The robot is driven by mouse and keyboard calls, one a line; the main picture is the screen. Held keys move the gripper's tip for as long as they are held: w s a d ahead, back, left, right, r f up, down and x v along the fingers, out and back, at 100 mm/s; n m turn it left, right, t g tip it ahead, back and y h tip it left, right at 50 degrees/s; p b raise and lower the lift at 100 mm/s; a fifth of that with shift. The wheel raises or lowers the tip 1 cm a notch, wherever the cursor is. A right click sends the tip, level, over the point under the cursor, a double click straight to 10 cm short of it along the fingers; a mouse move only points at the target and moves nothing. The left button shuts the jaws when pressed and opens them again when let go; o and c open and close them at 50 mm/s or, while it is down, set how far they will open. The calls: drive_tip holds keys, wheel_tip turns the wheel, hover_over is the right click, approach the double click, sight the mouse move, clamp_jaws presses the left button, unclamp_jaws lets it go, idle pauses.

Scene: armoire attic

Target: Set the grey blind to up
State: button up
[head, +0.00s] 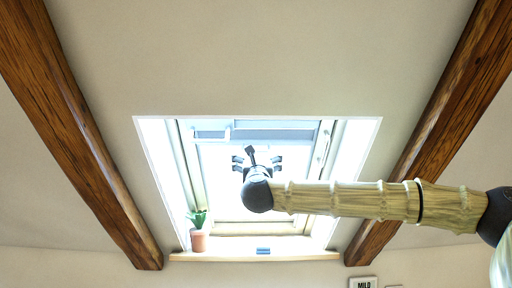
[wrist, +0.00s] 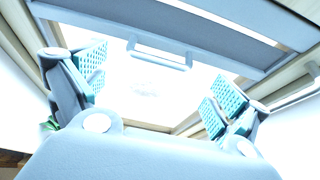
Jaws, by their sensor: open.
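The grey blind (head: 285,135) is a narrow band across the top part of the skylight window, with bright glass below it. In the wrist view the blind (wrist: 195,32) runs slantwise across the top, and a pale bar handle (wrist: 158,57) sits along its lower edge. My gripper (head: 258,163) is in front of the window, below the blind in the head view. In the wrist view my gripper (wrist: 157,85) has its two teal-padded fingers wide apart, with nothing between them. The handle appears beyond the fingertips, apart from them.
The window frame (head: 190,170) is set in a sloped ceiling between two wooden beams (head: 75,125). A potted plant (head: 198,238) and a small blue item (head: 263,251) are on the sill (head: 300,255). A frame side also shows at right in the wrist view (wrist: 295,95).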

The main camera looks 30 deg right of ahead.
drive_tip(key=shift+p+x, duration=1.55)
drive_tip(key=shift+x, duration=1.7)
drive_tip(key=shift+c, duration=0.5)
